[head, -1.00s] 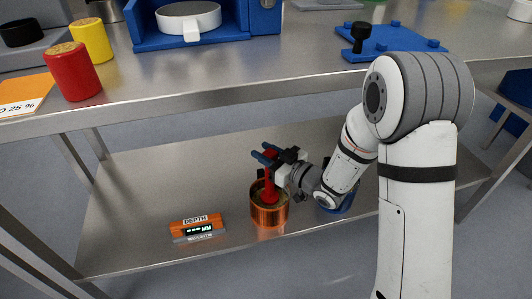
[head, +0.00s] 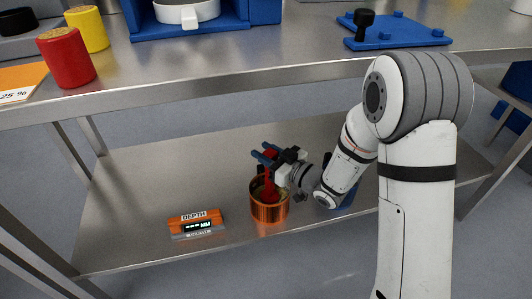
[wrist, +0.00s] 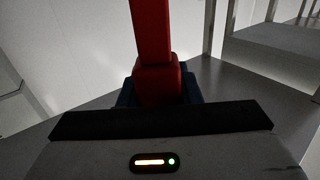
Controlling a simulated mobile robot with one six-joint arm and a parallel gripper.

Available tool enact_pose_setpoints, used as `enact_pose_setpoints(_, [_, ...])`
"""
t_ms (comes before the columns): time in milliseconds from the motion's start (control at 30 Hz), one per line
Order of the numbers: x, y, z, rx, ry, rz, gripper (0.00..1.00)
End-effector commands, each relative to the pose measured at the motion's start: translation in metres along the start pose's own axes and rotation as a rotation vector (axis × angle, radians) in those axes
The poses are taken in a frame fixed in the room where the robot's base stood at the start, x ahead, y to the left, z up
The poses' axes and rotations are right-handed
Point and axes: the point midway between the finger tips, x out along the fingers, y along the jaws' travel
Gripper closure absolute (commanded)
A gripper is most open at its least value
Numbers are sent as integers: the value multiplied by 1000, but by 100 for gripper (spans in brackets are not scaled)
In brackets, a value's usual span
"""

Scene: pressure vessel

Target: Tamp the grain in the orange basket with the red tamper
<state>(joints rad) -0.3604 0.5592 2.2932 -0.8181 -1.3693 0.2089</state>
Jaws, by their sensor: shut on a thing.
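The orange basket (head: 269,212), a shiny copper-coloured cylinder, stands on the lower shelf. Grain shows as a pale patch inside its rim, partly hidden by the tamper. My gripper (head: 268,157) is above the basket, shut on the red tamper (head: 269,187). The tamper points down into the basket; whether its foot touches the grain is hard to tell. In the wrist view, the red tamper (wrist: 152,45) rises between the dark blue fingers, and the basket is not seen.
An orange depth gauge (head: 196,223) with a lit display lies left of the basket. A blue object (head: 348,194) stands partly hidden behind my arm. The upper table edge (head: 200,82) overhangs the shelf. Red (head: 66,57) and yellow (head: 87,28) cylinders stand on the upper table. The shelf's left side is clear.

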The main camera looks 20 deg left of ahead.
Motion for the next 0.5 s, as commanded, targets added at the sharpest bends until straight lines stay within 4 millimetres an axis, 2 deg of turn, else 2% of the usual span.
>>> enact_pose_setpoints(33, [0,0,-9,-2,3,0,100])
enact_pose_setpoints(200, [0,0,-22,-1,3,0,100])
enact_pose_setpoints(500, [0,0,-22,0,2,0,100])
